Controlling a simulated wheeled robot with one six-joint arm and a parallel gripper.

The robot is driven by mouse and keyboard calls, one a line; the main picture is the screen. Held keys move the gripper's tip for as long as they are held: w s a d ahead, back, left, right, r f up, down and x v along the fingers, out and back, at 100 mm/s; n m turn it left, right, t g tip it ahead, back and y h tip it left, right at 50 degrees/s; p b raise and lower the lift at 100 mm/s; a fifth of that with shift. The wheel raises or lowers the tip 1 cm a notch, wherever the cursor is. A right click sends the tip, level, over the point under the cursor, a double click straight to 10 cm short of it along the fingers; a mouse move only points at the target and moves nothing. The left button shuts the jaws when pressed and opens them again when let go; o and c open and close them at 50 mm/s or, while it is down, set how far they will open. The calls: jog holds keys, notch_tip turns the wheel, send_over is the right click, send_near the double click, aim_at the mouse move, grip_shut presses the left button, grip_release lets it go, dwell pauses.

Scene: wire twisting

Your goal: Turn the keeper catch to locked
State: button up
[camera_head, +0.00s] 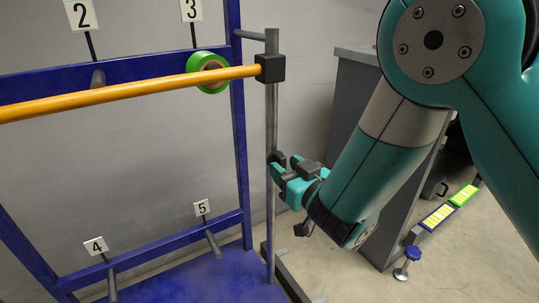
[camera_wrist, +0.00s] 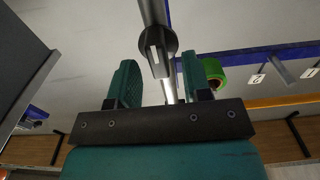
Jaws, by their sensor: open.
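My gripper (camera_head: 286,168) is open beside the grey upright post (camera_head: 271,120) in the head view. In the wrist view its two teal fingers (camera_wrist: 161,78) stand apart, with the post between them in the picture. A dark rounded part with a pale bar across it (camera_wrist: 157,55) sits on the post just beyond the fingertips; it looks like the keeper catch. In the head view this dark part (camera_head: 278,157) shows only as a small piece by the fingertips. I cannot tell its locked or unlocked position, or whether a finger touches it.
A yellow bar (camera_head: 130,94) ends in a black block (camera_head: 270,68) on the post, above my gripper. A green ring (camera_head: 208,72) hangs by label 3. The blue frame (camera_head: 238,140) has numbered pegs. A grey cabinet (camera_head: 350,130) stands behind my arm.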

jog(key=shift+x, duration=1.15)
grip_shut()
